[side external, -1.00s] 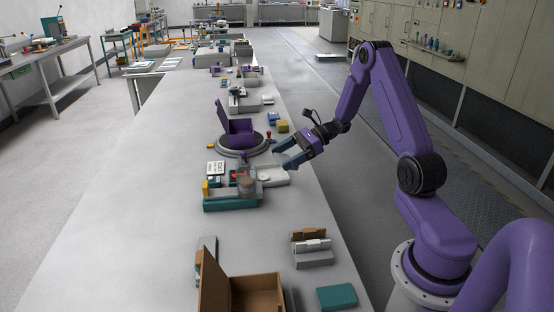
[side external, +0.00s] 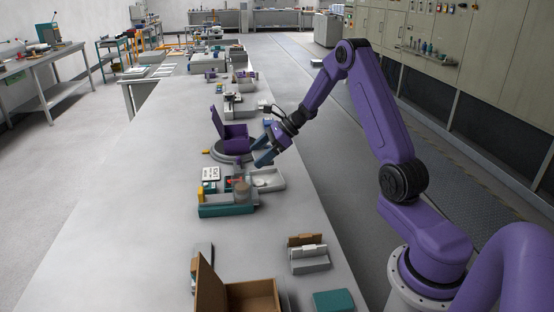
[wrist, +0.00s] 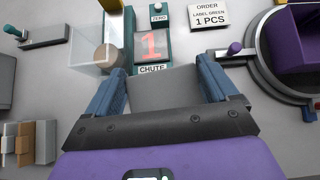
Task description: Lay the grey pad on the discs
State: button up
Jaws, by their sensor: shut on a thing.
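My gripper (side external: 263,151) hangs above the right part of the bench, over the back end of the white tray (side external: 268,180). In the wrist view its two blue fingers (wrist: 163,75) are shut on a flat grey square, which appears to be the grey pad (wrist: 165,88). The pad cannot be made out in the side view. A tan round disc (wrist: 106,56) shows inside a clear-walled box, apart from the pad and up-left of it; it also shows in the side view (side external: 242,187). How many discs are stacked there cannot be told.
A teal unit with a red "1" display (wrist: 152,46) and a CHUTE label lies just beyond the pad. An order card (wrist: 208,14) is behind. A purple open box (side external: 232,137) stands on a round base close to the gripper. The bench's left side is clear.

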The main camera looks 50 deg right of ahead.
jog(key=shift+w+h, duration=0.3)
jog(key=shift+w, duration=0.5)
jog(key=shift+f, duration=3.25)
jog(key=shift+f, duration=0.4)
jog(key=o, duration=0.9)
jog(key=shift+c, duration=0.2)
jog(key=shift+s+a+f, duration=0.1)
jog(key=shift+s+f, duration=0.05)
jog(key=shift+a, duration=0.1)
jog(key=shift+d+r, duration=0.2)
jog(key=shift+r, duration=4)
